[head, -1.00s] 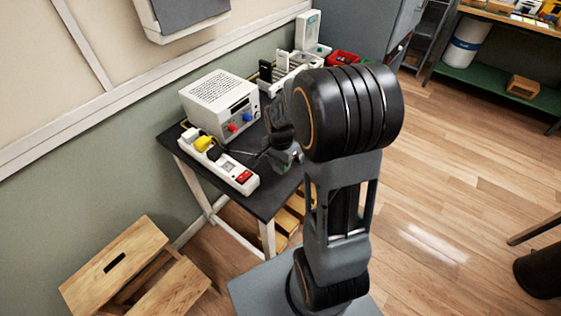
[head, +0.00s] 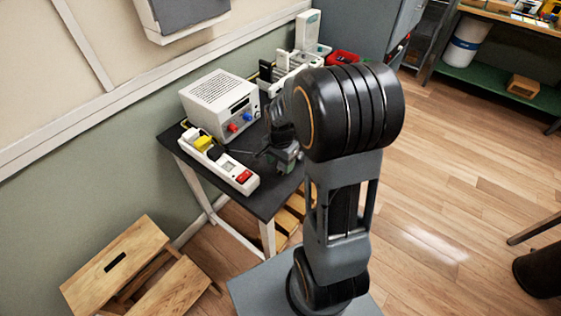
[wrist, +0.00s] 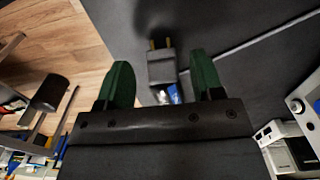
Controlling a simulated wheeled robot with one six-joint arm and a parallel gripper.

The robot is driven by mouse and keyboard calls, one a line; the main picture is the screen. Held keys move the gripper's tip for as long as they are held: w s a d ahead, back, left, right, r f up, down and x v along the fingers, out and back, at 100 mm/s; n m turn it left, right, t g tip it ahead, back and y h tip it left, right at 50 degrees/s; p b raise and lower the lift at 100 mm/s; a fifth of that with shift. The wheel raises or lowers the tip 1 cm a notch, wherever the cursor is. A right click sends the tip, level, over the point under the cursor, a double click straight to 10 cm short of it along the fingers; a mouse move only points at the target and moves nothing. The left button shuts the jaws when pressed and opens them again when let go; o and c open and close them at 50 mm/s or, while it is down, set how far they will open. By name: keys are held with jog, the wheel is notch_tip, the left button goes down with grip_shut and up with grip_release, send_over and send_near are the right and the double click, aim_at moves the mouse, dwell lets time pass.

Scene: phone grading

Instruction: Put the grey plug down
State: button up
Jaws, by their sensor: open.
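The grey plug (wrist: 162,72), with two brass pins, lies on the dark tabletop (wrist: 235,22) in the wrist view. My gripper (wrist: 160,64) is open, with one green finger on each side of the plug and a gap between each finger and it. In the head view my gripper (head: 284,158) is low over the table's front right part, largely behind my arm. I cannot make out the plug there.
A white power strip (head: 220,163) with a yellow plug (head: 203,143) and a red switch lies left of my gripper. A white power supply box (head: 220,105) stands behind it. A grey cord (wrist: 245,44) crosses the tabletop near the plug.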

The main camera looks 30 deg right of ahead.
aim_at(280, 169)
notch_tip(280, 169, up, 11)
jog(key=s+a+r+n+t, duration=0.2)
jog(key=s+a+n, duration=0.6)
jog(key=n, duration=0.5)
jog(key=shift+s+t+p, duration=0.3)
jog(key=shift+s+t, duration=0.4)
jog(key=shift+s, duration=0.3)
jog(key=shift+a, duration=0.1)
notch_tip(280, 169, up, 3)
jog(key=shift+p, duration=1.2)
